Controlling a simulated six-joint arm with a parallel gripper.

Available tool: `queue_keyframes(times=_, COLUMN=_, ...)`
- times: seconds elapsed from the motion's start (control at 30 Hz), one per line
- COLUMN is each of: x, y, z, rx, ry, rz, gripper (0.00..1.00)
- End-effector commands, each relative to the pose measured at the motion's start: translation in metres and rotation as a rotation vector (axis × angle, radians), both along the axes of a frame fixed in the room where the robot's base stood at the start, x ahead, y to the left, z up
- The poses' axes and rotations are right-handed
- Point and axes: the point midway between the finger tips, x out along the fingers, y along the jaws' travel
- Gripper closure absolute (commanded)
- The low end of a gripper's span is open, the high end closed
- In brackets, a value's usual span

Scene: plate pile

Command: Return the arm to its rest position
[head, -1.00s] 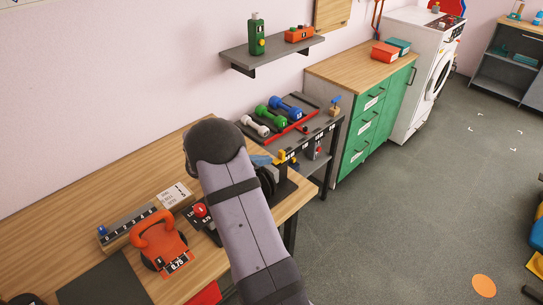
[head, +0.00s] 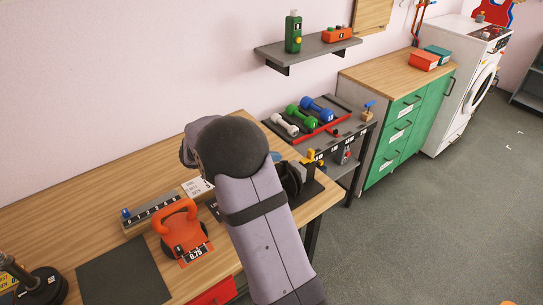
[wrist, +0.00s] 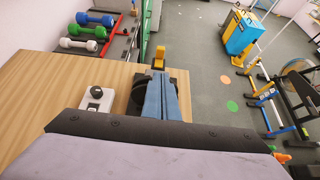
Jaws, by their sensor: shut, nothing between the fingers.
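My arm crosses the middle of the head view above the wooden workbench (head: 75,225), with its rounded joint upright and its lower link coming toward me. My gripper (wrist: 162,98) shows in the wrist view as two blue fingers lying together, shut and empty. In the head view my arm hides most of it; only a blue bit shows. Beneath the fingers in the wrist view is a dark stand with round black plates (head: 291,179), partly hidden, with a yellow top piece (wrist: 160,57) just beyond the fingers. I cannot tell whether the fingers touch the stand.
An orange kettlebell (head: 180,231) and a dark mat (head: 122,274) lie on the bench left of my arm. A device with a round knob (wrist: 97,95) stands left of the fingers. A rack of dumbbells (head: 302,117) is beyond the bench. Open floor (head: 420,235) lies right.

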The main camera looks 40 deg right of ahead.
Motion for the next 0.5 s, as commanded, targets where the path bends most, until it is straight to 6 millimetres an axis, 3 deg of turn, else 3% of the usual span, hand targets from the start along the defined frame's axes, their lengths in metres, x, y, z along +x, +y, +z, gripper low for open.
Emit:
queue_keyframes(times=0.27, x=-0.006, y=0.005, z=-0.003, rx=0.025, ry=-0.020, rz=-0.020, gripper=1.00)
queue_keyframes(times=0.37, x=-0.020, y=0.017, z=-0.010, rx=0.089, ry=-0.075, rz=-0.074, gripper=1.00)
queue_keyframes(times=0.5, x=-0.056, y=0.054, z=-0.028, rx=0.248, ry=-0.212, rz=-0.231, gripper=1.00)
